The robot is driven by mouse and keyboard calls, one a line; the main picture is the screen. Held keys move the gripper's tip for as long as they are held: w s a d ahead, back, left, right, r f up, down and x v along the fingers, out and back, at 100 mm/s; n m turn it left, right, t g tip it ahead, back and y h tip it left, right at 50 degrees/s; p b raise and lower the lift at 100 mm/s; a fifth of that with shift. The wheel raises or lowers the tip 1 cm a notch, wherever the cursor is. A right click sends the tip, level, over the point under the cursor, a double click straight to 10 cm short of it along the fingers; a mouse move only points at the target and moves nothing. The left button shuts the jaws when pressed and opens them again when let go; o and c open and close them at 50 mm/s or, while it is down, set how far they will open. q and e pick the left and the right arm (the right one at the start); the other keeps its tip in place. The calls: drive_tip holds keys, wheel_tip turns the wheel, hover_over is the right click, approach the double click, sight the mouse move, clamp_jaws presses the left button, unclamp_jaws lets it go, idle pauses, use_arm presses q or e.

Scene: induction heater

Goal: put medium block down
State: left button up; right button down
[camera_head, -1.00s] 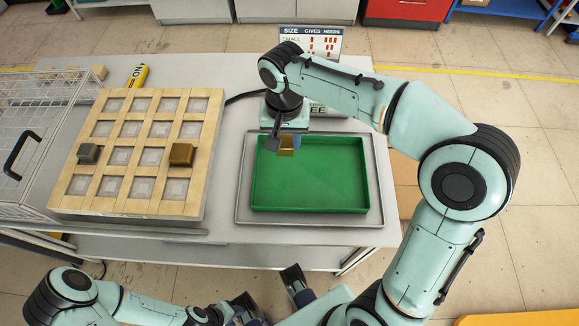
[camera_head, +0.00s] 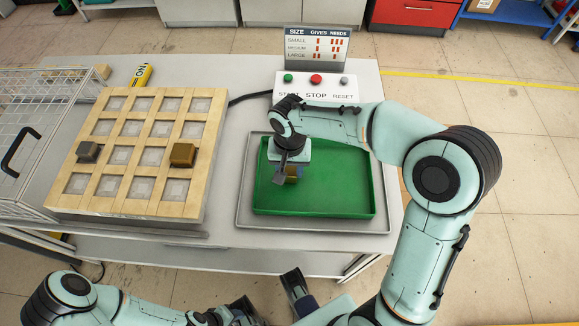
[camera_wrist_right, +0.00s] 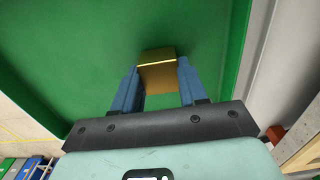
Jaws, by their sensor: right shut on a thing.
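My right gripper (camera_head: 288,179) is shut on a brass-coloured block (camera_head: 293,172), inside the outline of the green tray (camera_head: 335,208). In the right wrist view the block (camera_wrist_right: 157,70) sits between the two blue fingers of the right gripper (camera_wrist_right: 157,80), with the green tray floor (camera_wrist_right: 80,40) behind it. I cannot tell whether the block touches the tray floor.
A wooden grid board (camera_head: 128,187) at left holds a grey block (camera_head: 88,151) and another brass-coloured block (camera_head: 183,154). A panel with start, stop and reset buttons (camera_head: 316,84) and a size sign (camera_head: 317,46) stand behind the tray. A wire cage (camera_head: 35,115) is at far left.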

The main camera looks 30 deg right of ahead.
sight(289, 170)
drive_tip(key=shift+f, duration=0.1)
drive_tip(key=c, duration=0.6)
unclamp_jaws()
drive_tip(key=shift+r, duration=0.25)
wheel_tip(289, 170, up, 12)
drive_tip(key=p, duration=0.2)
drive_tip(key=shift+f, duration=0.1)
